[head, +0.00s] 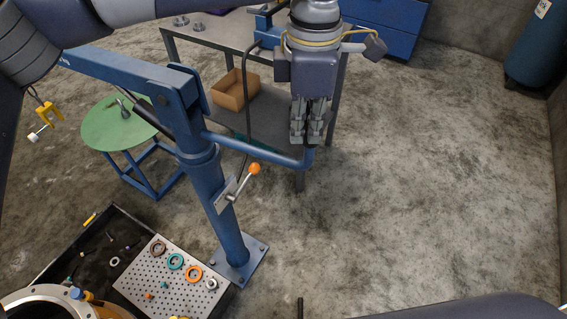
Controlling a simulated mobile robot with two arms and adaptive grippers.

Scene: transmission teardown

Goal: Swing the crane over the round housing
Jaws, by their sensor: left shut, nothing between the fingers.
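The blue crane (207,190) stands on a square base plate, with its boom (125,82) reaching to the upper left. A yellow hook (43,114) hangs below the boom's outer end at the left. A blue push bar (253,148) runs from the column to the right. My left gripper (306,140) is shut, pointing down, with its fingertips at the bar's far end; I cannot tell whether they touch it. The round housing (38,301) is at the bottom left, cut off by the picture edge, and the hook is not over it. My right gripper is not in view.
A perforated tray (133,281) with rings and small parts lies beside the crane's base. A green round stool (108,129) stands under the boom. A workbench (215,32) with a cardboard box (235,91) on its lower shelf is behind. The floor (430,180) at right is clear.

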